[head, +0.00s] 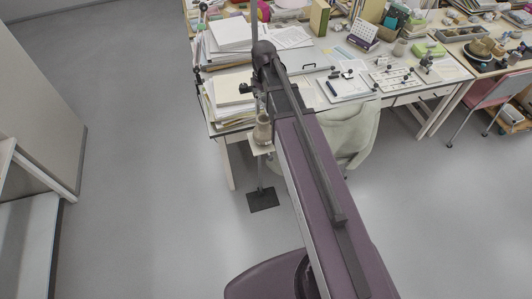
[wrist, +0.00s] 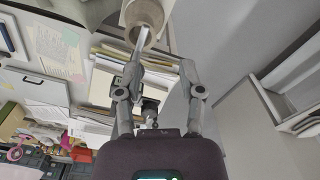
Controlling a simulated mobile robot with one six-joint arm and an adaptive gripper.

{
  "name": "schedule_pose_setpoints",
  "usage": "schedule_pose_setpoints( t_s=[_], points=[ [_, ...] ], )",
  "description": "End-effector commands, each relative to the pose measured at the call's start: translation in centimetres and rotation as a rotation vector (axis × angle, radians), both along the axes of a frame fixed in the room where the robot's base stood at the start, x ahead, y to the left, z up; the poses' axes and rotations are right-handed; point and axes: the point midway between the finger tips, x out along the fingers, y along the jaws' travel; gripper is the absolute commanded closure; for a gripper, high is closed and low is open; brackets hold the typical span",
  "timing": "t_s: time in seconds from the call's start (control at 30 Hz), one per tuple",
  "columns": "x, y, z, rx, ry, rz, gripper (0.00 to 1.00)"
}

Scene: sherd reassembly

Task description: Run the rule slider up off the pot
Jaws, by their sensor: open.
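A tan pot (head: 262,132) stands on a small pale platform (head: 257,146) of an upright stand with a dark square base (head: 262,200). In the wrist view the pot (wrist: 146,14) is at the top, its round mouth towards me. A pale narrow strip (wrist: 138,42), perhaps the rule, crosses the mouth's edge. A small dark fitting (head: 247,88) on the stand above the pot may be the rule slider; I cannot be sure. My gripper (wrist: 160,65) is open, its fingers apart, short of the pot in the picture. My arm hides part of the stand in the head view.
A long desk (head: 315,98) runs behind the stand, with stacked papers (head: 232,88) close by it. A chair with a pale green cloth (head: 352,130) stands right of my arm. A cabinet (head: 50,90) is far left; the floor between is clear.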

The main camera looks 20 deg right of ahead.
Motion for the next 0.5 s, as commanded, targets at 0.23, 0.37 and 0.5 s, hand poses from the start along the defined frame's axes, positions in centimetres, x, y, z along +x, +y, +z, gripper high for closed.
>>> schedule_pose_setpoints(
  t_s=[0.23,0.37,0.5],
  points=[
    [-2.9,0.8,-2.5,0.0,0.0,-0.077,0.5],
    [-4.2,1.1,-3.6,0.0,0.0,-0.117,0.5],
    [-5.6,1.5,-4.8,0.0,0.0,-0.162,0.5]
  ],
)
